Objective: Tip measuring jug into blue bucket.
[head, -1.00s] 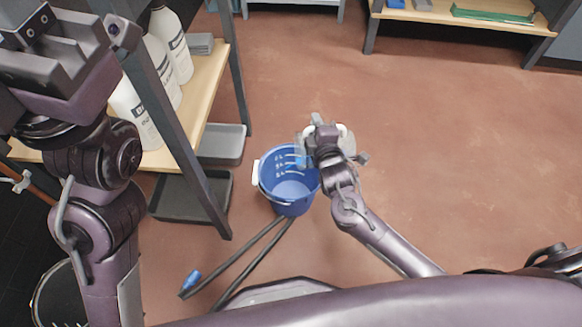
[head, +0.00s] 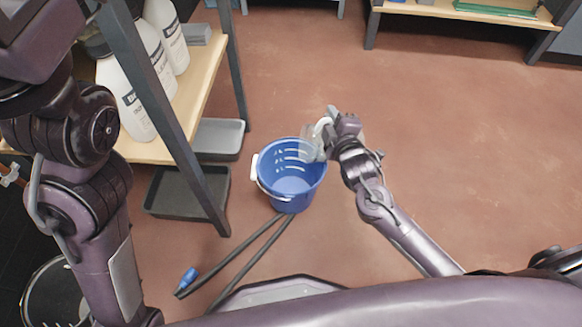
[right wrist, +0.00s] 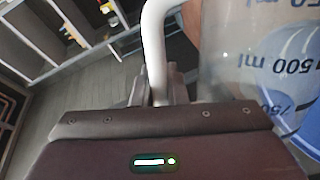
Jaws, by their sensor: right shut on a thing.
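The blue bucket (head: 290,180) stands on the red-brown floor in the middle of the head view, open at the top. The clear measuring jug (head: 311,146) is at the bucket's upper right rim, tilted over it as far as I can see. In the right wrist view the jug (right wrist: 260,60) shows its volume marks, with blue visible through it. My right gripper (head: 328,128) is shut on the jug's white handle (right wrist: 158,45). Whether the jug holds liquid I cannot tell. My left arm is at the left edge; its fingertips are out of view.
A shelf (head: 190,100) with several white bottles (head: 128,100) stands at the left, with grey trays (head: 188,192) below. Dark hoses with a blue end (head: 189,276) lie in front of the bucket. The floor (head: 440,150) to the right is clear.

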